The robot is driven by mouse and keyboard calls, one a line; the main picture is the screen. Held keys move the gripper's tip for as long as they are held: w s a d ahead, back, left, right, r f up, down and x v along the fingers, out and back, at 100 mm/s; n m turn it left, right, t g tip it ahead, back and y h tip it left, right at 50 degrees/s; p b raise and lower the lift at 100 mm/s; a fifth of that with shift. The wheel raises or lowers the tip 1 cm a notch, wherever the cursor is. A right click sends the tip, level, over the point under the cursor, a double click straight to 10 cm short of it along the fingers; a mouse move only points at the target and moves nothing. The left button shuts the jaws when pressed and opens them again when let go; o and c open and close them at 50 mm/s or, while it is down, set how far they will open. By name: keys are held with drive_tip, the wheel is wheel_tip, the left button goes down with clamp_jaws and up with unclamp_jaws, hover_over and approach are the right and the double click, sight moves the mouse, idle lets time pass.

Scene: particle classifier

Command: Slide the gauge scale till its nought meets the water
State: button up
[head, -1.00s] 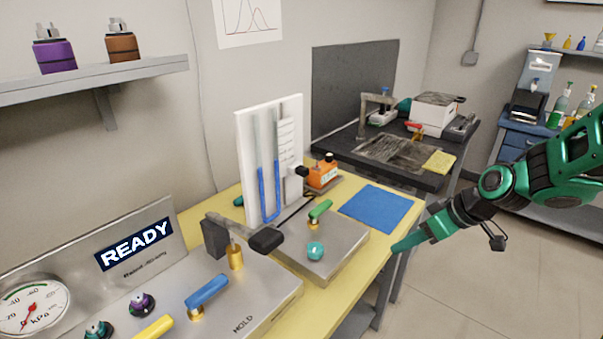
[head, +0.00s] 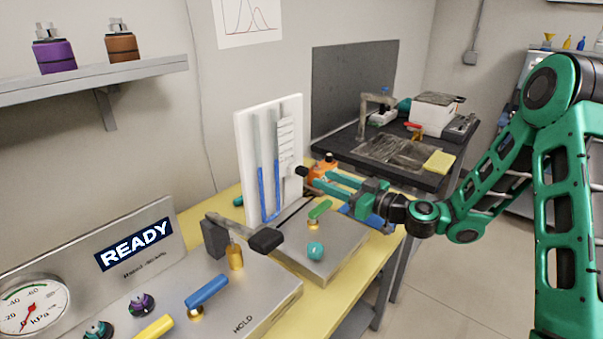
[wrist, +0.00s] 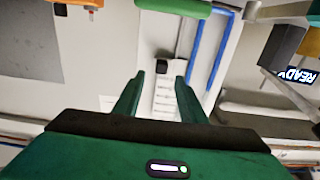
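The gauge is an upright white board (head: 244,150) with a U-shaped tube of blue water (head: 262,190). The water stands slightly higher in the right limb. A white scale (head: 286,135) with dark tick marks lies beside the right limb; its marks are too small to read. A black knob (head: 301,171) sticks out low at the scale. My gripper (head: 319,179) is open and empty, just right of the knob and pointing at it. In the wrist view the knob (wrist: 163,66) shows between and just beyond my open fingertips (wrist: 160,76), with the scale (wrist: 165,98) behind.
A steel base with a green handle (head: 320,209) and teal knob (head: 315,251) stands below my gripper. An orange device (head: 322,170) sits behind the fingers. A black-handled lever (head: 265,240) and READY panel (head: 136,245) are at left. A blue mat lies partly under my arm.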

sight(307, 173)
drive_tip(key=x, duration=0.9)
drive_tip(key=shift+a, duration=0.1)
